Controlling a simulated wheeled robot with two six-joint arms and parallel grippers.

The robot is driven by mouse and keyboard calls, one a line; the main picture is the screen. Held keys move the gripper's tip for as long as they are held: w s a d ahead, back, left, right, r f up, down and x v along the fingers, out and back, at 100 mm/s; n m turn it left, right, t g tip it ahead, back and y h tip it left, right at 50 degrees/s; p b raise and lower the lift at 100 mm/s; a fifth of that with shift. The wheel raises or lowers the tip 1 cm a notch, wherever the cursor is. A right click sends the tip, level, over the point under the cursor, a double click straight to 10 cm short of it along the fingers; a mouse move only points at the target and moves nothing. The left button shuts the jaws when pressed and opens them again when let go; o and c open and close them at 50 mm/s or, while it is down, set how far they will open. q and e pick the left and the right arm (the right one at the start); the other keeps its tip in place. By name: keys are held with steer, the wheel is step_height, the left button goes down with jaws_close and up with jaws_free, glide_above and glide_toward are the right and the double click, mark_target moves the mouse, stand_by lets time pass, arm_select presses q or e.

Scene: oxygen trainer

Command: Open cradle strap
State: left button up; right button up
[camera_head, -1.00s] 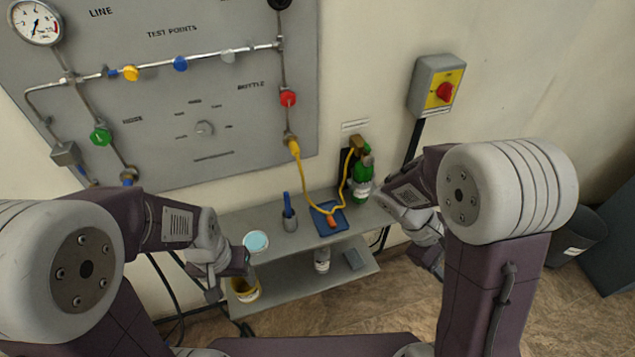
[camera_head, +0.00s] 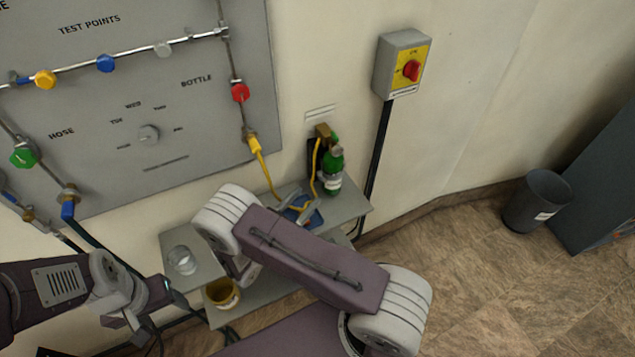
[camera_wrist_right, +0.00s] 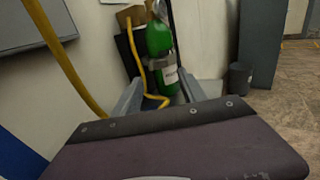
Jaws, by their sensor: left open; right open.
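The green bottle (camera_head: 334,176) stands upright at the wall end of the shelf, against a dark cradle (camera_head: 312,158) with a brass-coloured block above. In the right wrist view the bottle (camera_wrist_right: 160,42) shows with a thin grey band (camera_wrist_right: 158,63) across it, perhaps the strap; whether it is fastened I cannot tell. My right gripper (camera_head: 299,205) is open and points toward the bottle, short of it. Its spread fingers (camera_wrist_right: 159,92) frame the bottle's lower part in the wrist view. My left gripper (camera_head: 160,297) is open and empty, left of the shelf.
A yellow hose (camera_head: 266,178) loops from the panel past the bottle. A blue tray (camera_head: 313,218) lies partly behind my right gripper. A clear jar (camera_head: 181,261) stands on the shelf's left end, a yellow tin (camera_head: 222,293) below. A switch box (camera_head: 401,64) hangs above right.

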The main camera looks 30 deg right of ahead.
mark_target(322, 180)
steer(key=p+x, duration=0.1)
steer(key=x, duration=0.6)
steer(key=shift+s+r, duration=0.1)
steer(key=shift+s, duration=0.1)
steer(key=shift+w+d, duration=0.3)
steer(key=shift+d, duration=0.15)
jaws_close()
stand_by(0.6)
